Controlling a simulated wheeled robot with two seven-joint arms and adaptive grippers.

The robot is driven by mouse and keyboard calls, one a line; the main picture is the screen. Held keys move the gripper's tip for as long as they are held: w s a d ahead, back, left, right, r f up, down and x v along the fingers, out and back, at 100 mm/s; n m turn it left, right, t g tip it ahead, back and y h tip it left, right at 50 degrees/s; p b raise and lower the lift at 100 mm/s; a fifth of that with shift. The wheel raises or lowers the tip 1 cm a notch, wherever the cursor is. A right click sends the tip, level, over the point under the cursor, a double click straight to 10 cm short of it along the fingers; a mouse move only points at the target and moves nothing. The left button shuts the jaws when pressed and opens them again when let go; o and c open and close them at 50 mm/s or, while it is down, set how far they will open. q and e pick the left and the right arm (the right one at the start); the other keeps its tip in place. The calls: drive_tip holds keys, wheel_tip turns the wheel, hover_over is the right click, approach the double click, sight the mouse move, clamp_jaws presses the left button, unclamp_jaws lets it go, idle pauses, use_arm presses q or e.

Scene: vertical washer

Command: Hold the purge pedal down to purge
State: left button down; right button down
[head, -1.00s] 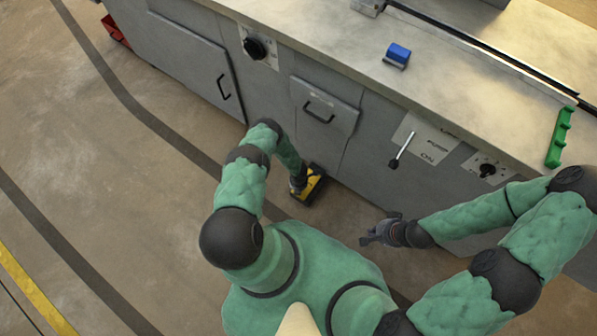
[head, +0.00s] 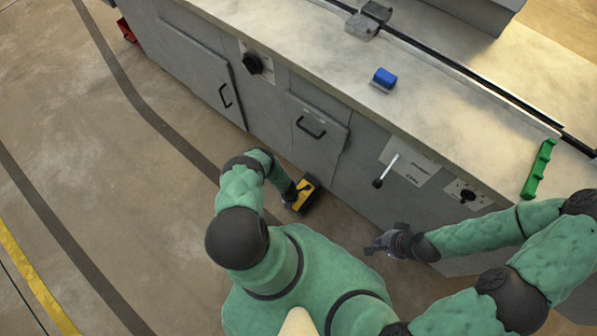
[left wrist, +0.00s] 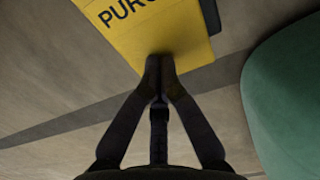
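The purge pedal (head: 303,194) is a yellow and black block on the floor at the foot of the grey machine. In the left wrist view its yellow top (left wrist: 165,28) shows part of the word "PURGE". My left gripper (left wrist: 160,62) is shut, with its fingertips together at the near edge of the yellow top. They look to be touching it, and nothing shows between them. In the head view my left gripper (head: 289,191) is mostly hidden by its arm. My right gripper (head: 376,245) is over the floor, away from the pedal; its fingers are too small to read.
The machine front has a lever (head: 386,171), a dark knob (head: 253,63) and a handled door (head: 312,130). A blue block (head: 383,78) and a green holder (head: 538,168) lie on the machine top. The floor left of my left arm is clear.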

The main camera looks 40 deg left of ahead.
use_arm(q)
drive_tip(key=shift+s+d+f+b, duration=0.15)
drive_tip(key=shift+f+b, duration=0.2)
drive_tip(key=shift+f, duration=0.35)
use_arm(e)
drive_tip(key=shift+f, duration=0.75)
use_arm(q)
drive_tip(key=shift+s+a, duration=0.1)
drive_tip(key=shift+a, duration=0.1)
idle(0.3)
